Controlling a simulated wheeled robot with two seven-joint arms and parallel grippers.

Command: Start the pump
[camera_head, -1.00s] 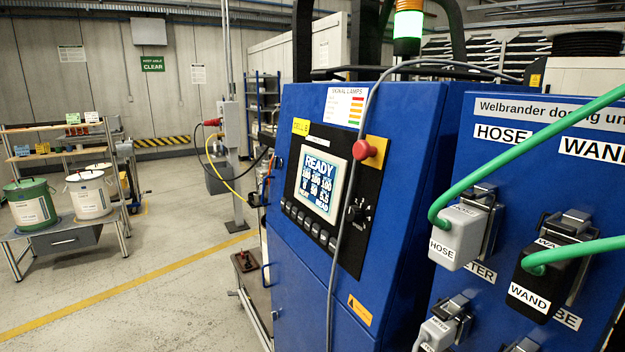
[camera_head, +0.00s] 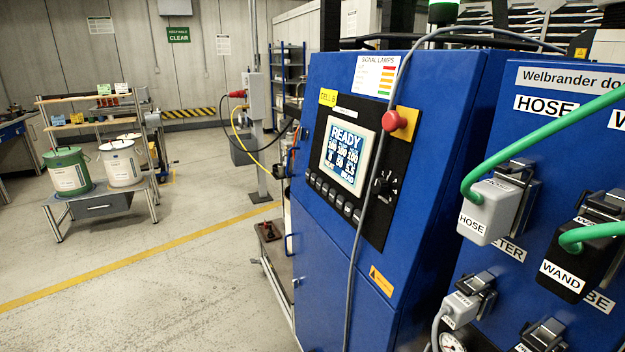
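The blue pump unit (camera_head: 330,270) stands at the centre and right. Its control panel has a lit screen (camera_head: 347,155) reading "READY" above several numbers. A row of buttons (camera_head: 333,197) runs below the screen. A black rotary knob (camera_head: 384,184) sits to the right of the screen. A red mushroom button (camera_head: 394,121) on a yellow plate is at the panel's upper right. Neither of my grippers shows in the head view.
Grey HOSE (camera_head: 487,212) and black WAND (camera_head: 575,262) connectors with green cables jut from the right side. A grey cable (camera_head: 362,215) hangs across the cabinet front. A bench with buckets (camera_head: 64,172) stands left; floor (camera_head: 190,290) between is clear.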

